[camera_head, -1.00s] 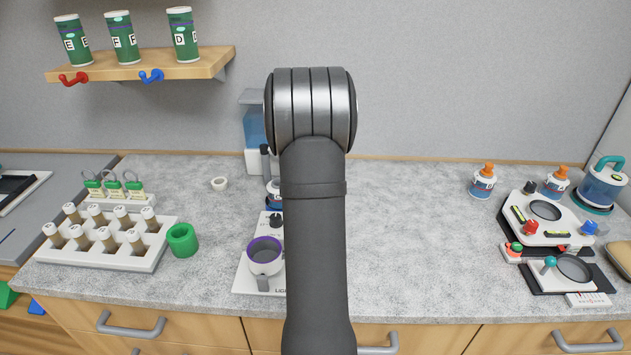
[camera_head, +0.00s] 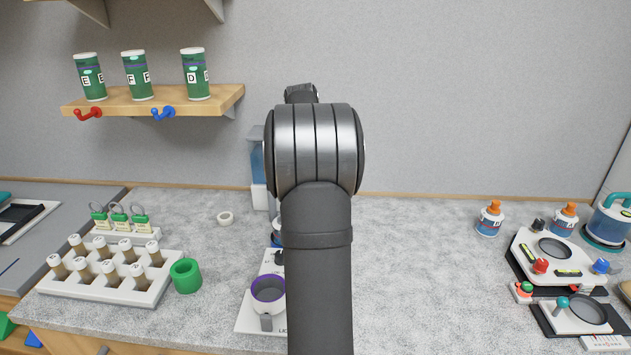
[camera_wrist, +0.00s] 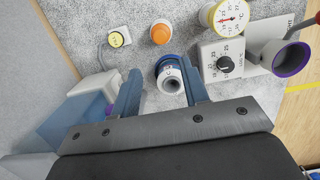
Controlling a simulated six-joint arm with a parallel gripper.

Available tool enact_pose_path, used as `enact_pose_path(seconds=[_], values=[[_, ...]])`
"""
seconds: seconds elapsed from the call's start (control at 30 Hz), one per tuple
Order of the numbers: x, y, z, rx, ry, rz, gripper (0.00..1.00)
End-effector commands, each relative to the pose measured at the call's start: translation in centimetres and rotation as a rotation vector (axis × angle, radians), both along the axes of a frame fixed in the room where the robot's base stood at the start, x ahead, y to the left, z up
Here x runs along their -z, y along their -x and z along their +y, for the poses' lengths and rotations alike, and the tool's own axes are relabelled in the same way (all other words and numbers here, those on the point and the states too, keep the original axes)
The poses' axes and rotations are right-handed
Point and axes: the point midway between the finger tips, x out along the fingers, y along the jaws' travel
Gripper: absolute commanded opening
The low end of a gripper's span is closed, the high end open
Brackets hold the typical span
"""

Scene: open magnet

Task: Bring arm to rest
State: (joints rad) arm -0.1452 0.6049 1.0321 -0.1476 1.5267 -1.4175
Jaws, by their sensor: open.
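My arm (camera_head: 318,255) stands upright in the middle of the head view, and its own links hide the gripper there. In the wrist view my gripper (camera_wrist: 162,88) is open, with its two blue-grey fingers apart. A white and blue bottle with an open round top (camera_wrist: 170,78) shows between and beyond the fingertips. I see nothing gripped. Whether the fingers touch the bottle I cannot tell.
A device with a purple-rimmed cup (camera_head: 268,290) stands beside my arm. A shelf (camera_head: 150,101) holds green cans. Devices (camera_head: 560,255) stand at right. The counter (camera_head: 420,260) between is largely clear.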

Motion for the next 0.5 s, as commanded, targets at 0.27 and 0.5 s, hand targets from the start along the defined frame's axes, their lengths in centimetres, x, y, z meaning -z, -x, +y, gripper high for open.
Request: enact_pose_path(seconds=[0.27,0.5], values=[[1.6,0.0,-0.2,0.0,0.0,0.002,0.41],[6.1,0.1,-0.9,0.001,0.0,0.004,0.41]])
